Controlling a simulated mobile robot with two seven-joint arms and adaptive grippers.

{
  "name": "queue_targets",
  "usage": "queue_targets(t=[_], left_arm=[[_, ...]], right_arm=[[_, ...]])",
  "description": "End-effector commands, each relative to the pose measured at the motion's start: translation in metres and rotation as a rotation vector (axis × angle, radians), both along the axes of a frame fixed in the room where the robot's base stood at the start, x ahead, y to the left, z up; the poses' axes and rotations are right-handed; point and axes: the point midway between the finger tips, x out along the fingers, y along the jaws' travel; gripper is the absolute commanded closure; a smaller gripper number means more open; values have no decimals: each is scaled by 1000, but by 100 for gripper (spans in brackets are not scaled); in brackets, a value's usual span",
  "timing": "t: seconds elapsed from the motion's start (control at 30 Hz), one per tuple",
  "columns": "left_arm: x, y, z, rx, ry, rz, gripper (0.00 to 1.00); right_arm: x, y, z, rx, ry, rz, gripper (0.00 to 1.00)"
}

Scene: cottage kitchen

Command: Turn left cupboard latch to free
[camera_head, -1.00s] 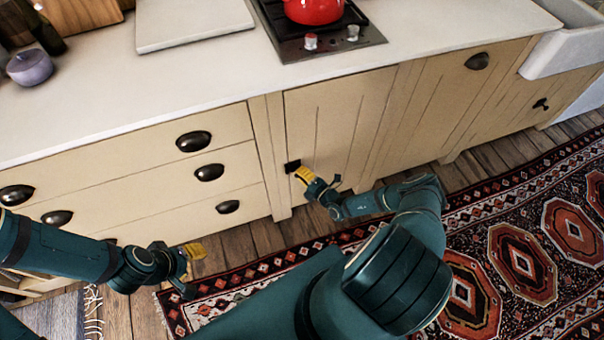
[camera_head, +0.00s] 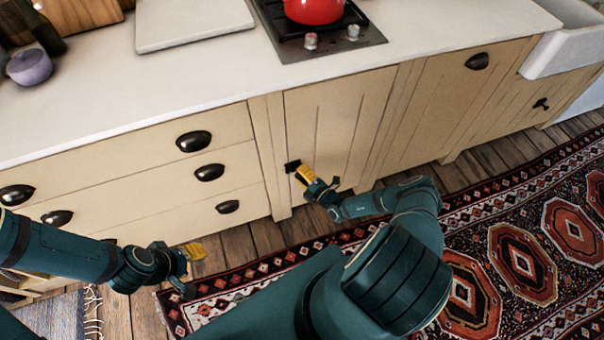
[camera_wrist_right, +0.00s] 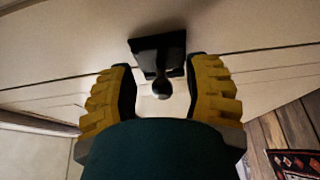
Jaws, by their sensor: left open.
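The left cupboard latch (camera_head: 292,166) is a small black fitting on the left edge of the cream cupboard door (camera_head: 335,125). In the right wrist view the latch (camera_wrist_right: 160,66) shows as a dark square plate with a rounded knob. My right gripper (camera_head: 302,172) is at the latch. In the wrist view its yellow fingers (camera_wrist_right: 160,88) are apart on either side of the knob, with gaps between, so it looks open around it. My left gripper (camera_head: 198,250) is low in front of the drawers, open and empty, away from the latch.
Drawers with black cup handles (camera_head: 209,172) stand left of the cupboard. Another black latch (camera_head: 541,103) is at the far right. The countertop (camera_head: 110,95) holds a red pot (camera_head: 314,10) on a hob. A patterned rug (camera_head: 480,260) covers the floor.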

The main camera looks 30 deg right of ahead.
Motion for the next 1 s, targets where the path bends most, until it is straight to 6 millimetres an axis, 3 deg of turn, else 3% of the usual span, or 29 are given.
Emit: queue_targets(t=[0.37,0.8,1.0], left_arm=[[0,0,0,0,0,0,53],[0,0,0,0,0,0,53],[0,0,0,0,0,0,53]], right_arm=[[-12,-4,-1,-2,3,-2,51],[-95,-16,-1,0,2,-3,51],[-115,-19,-1,-1,1,-1,51]])
